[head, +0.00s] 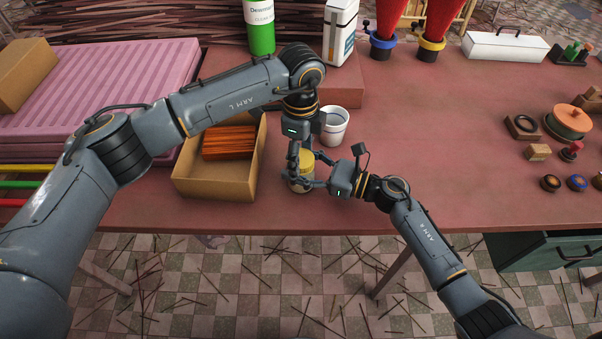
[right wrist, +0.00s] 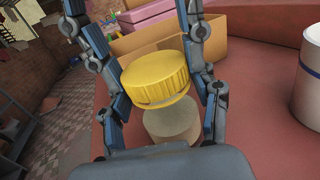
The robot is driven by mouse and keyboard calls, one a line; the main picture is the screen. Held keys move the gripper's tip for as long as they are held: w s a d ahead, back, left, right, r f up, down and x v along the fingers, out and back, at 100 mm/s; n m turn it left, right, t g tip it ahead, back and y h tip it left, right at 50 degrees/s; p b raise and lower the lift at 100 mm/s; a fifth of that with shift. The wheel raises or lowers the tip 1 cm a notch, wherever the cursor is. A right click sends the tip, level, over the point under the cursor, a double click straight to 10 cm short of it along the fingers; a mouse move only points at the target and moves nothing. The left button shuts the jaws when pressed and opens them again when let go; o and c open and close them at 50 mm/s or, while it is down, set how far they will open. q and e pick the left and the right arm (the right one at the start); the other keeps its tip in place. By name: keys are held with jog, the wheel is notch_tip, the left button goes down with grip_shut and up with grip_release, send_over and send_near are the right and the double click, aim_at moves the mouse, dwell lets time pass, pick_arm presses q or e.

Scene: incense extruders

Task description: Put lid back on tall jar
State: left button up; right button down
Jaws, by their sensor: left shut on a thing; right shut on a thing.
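The yellow ribbed lid (right wrist: 156,76) shows between gripper fingers in the right wrist view, with the pale tall jar (right wrist: 172,125) just below it. I cannot tell whether the lid rests on the rim or hangs slightly above it. In the head view the lid (head: 306,158) and jar (head: 297,187) stand near the table's front edge, partly hidden by fingers. My left gripper (head: 299,160) points down from above and is shut on the lid. My right gripper (head: 316,176) comes in from the right, level, and is shut on the jar.
A cardboard box (head: 212,188) with orange sticks stands close on the left. A white tub (head: 333,126) stands just behind the grippers. A pink stack (head: 110,85) lies back left. The red tabletop (head: 440,170) is clear to the right, before the small wooden pieces.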

pick_arm(q)
jog(key=shift+m, duration=1.1)
jog(key=o, duration=1.3)
jog(key=shift+r, duration=2.3)
